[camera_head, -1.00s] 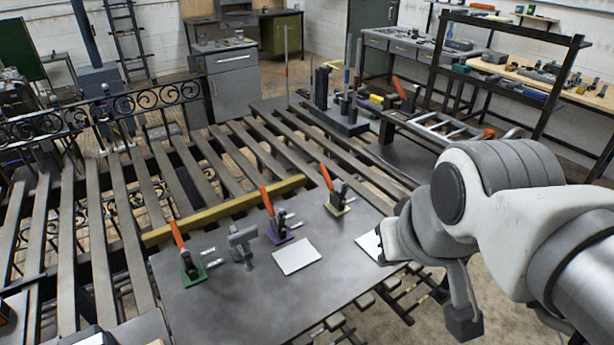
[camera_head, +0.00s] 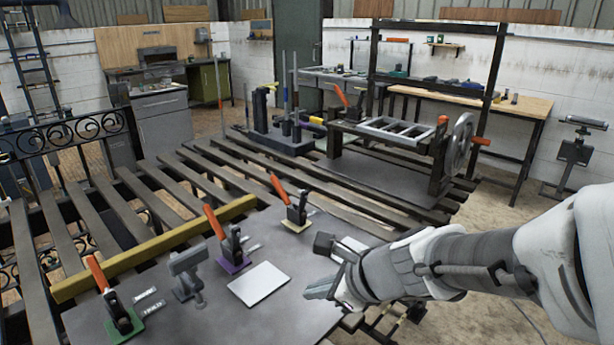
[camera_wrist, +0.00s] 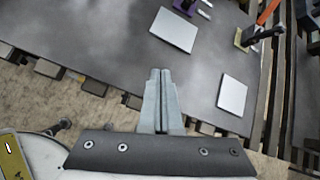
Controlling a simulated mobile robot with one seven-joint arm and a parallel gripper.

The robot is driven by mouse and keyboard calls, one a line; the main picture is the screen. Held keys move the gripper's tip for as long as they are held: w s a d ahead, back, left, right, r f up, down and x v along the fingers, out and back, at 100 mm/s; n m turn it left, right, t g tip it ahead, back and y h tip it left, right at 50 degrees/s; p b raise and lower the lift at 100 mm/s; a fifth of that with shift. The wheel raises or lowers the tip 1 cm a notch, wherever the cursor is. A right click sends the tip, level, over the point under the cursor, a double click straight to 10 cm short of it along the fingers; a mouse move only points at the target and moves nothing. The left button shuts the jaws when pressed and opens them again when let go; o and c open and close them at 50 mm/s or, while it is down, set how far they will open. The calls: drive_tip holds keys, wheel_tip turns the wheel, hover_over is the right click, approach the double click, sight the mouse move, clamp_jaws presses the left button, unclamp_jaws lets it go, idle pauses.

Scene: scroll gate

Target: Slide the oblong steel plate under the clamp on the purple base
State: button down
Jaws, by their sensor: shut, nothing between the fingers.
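The purple base (camera_head: 234,263) carries a toggle clamp with a raised orange handle (camera_head: 214,221), at mid-table. A pale flat steel plate (camera_head: 260,284) lies in front of it; it also shows at the top of the wrist view (camera_wrist: 174,29). A second pale plate (camera_head: 350,245) lies to the right, partly hidden by my wrist; the wrist view shows it whole (camera_wrist: 232,94). I cannot tell which one is the oblong plate. My gripper (camera_head: 310,293) is shut and empty, above the near table edge, right of the first plate. In the wrist view its fingertips (camera_wrist: 160,72) are together, apart from both plates.
A green-based clamp (camera_head: 122,323) and a grey post fixture (camera_head: 187,270) stand left of the purple base. A yellow-based clamp (camera_head: 297,220) stands right. A yellow beam (camera_head: 155,250) runs behind. Slatted bars (camera_head: 340,195) lie beyond. The table's near middle is clear.

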sight(266, 290)
drive_tip(key=f+m, duration=0.1)
drive_tip(key=w+f+m+b, duration=0.1)
drive_tip(key=f+m, duration=0.1)
drive_tip(key=w+f+m+b, duration=0.1)
drive_tip(key=f, duration=0.1)
drive_tip(key=shift+w+a+f+m+b, duration=0.3)
drive_tip(key=shift+f+m, duration=0.1)
drive_tip(key=shift+f, duration=0.15)
drive_tip(key=b+x, duration=0.4)
drive_tip(key=x, duration=0.4)
drive_tip(key=shift+w+f, duration=0.2)
drive_tip(key=w+a, duration=0.2)
drive_tip(key=shift+w+a, duration=0.25)
drive_tip(key=shift+a, duration=0.05)
drive_tip(key=shift+w+a+r, duration=0.1)
drive_tip(key=shift+w+a, duration=0.25)
drive_tip(key=shift+w+a, duration=0.75)
drive_tip(key=shift+a, duration=0.05)
drive_tip(key=shift+d, duration=0.1)
